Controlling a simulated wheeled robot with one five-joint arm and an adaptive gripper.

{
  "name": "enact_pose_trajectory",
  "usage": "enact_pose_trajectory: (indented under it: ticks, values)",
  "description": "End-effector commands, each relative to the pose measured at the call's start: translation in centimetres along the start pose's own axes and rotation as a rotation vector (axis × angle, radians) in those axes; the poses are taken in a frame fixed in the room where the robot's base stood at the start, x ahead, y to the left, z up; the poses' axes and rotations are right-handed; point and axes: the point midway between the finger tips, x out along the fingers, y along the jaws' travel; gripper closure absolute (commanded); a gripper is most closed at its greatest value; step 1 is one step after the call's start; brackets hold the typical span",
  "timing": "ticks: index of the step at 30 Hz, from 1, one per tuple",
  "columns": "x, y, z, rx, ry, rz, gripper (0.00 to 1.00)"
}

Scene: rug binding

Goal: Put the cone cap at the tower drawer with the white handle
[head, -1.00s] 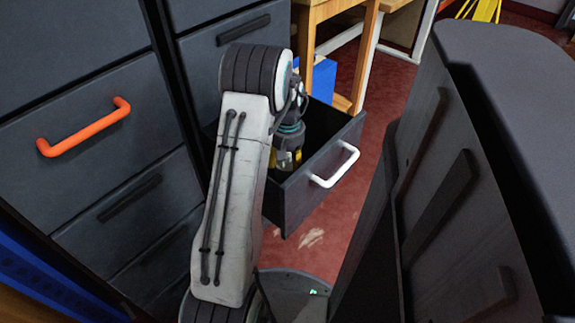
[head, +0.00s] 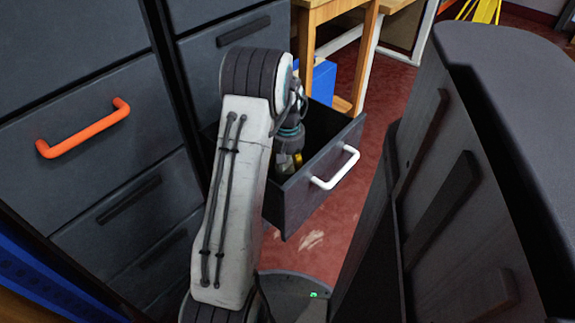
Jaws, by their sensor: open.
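The tower drawer (head: 292,197) with the white handle (head: 336,168) is pulled open from the dark tower cabinet. My gripper (head: 288,163) points down into the open drawer and is partly hidden behind my own arm. Its jaws are open, but the fingertips are hard to make out. Something small and yellow shows beside the gripper inside the drawer; I cannot tell whether it is the cone cap. Most of the drawer's inside is dark or hidden by my arm.
A cabinet with an orange handle (head: 84,128) stands at the left. A dark cabinet (head: 510,70) stands close at the right. A wooden table (head: 306,33) and a blue box (head: 322,82) are behind the drawer. Red carpet (head: 350,205) is clear between drawer and right cabinet.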

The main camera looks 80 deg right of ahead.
Motion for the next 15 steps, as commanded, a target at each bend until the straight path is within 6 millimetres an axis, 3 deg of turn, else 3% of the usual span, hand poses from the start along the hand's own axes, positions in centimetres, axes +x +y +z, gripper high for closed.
enact_pose_trajectory:
  ticks: [5, 15]
  values:
    - [-1.2, 0.0, -0.1, 0.0, 0.003, 0.001, 0.07]
    - [-7.0, 0.0, -0.1, 0.0, 0.004, 0.001, 0.07]
